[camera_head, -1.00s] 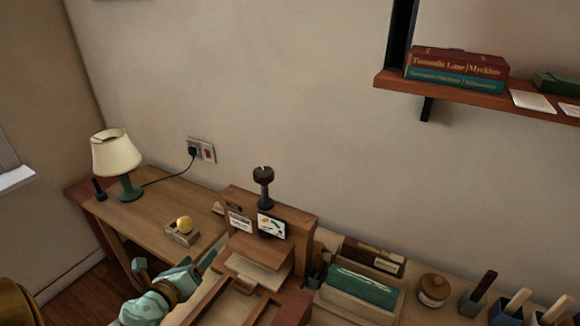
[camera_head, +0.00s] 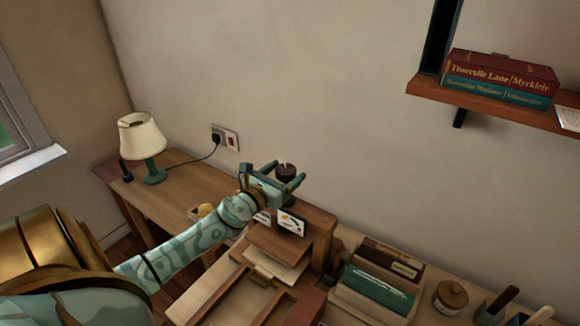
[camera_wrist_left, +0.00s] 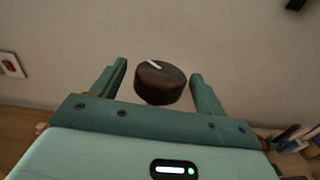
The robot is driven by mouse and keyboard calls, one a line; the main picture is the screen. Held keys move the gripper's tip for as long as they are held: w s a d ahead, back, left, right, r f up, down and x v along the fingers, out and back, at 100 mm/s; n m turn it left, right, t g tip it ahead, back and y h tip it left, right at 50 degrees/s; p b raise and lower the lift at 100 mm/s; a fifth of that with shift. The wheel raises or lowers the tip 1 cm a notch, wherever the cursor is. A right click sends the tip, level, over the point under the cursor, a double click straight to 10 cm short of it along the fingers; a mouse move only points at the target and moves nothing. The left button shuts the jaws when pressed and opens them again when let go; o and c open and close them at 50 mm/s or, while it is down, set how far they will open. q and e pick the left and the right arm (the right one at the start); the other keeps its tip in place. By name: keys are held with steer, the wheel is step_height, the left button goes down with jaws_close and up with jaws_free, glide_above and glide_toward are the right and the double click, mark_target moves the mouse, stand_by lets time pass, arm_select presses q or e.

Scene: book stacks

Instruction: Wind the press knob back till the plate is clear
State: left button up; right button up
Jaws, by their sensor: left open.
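The press knob (camera_head: 286,170) is a dark round brown knob on top of the wooden press (camera_head: 322,226). In the left wrist view the knob (camera_wrist_left: 160,86) shows a white mark on its top face, pointing to the upper left. My left gripper (camera_head: 285,175) is open, with one finger on each side of the knob. In the wrist view clear gaps show between the fingers and the knob. The wooden press plate (camera_head: 277,240) sits low, close over a pale sheet (camera_head: 275,264); any gap between them is hard to tell. My right gripper is not in view.
A cream lamp (camera_head: 141,135) stands at the desk's left end, its cord running to a wall socket (camera_head: 225,137). A box of green and brown items (camera_head: 375,290) and a round wooden jar (camera_head: 450,297) stand right of the press. A shelf with books (camera_head: 500,78) is at the upper right.

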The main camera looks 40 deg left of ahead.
arm_select(q)
steer(key=shift+w+a+f, duration=0.1)
steer(key=shift+w, duration=1.3)
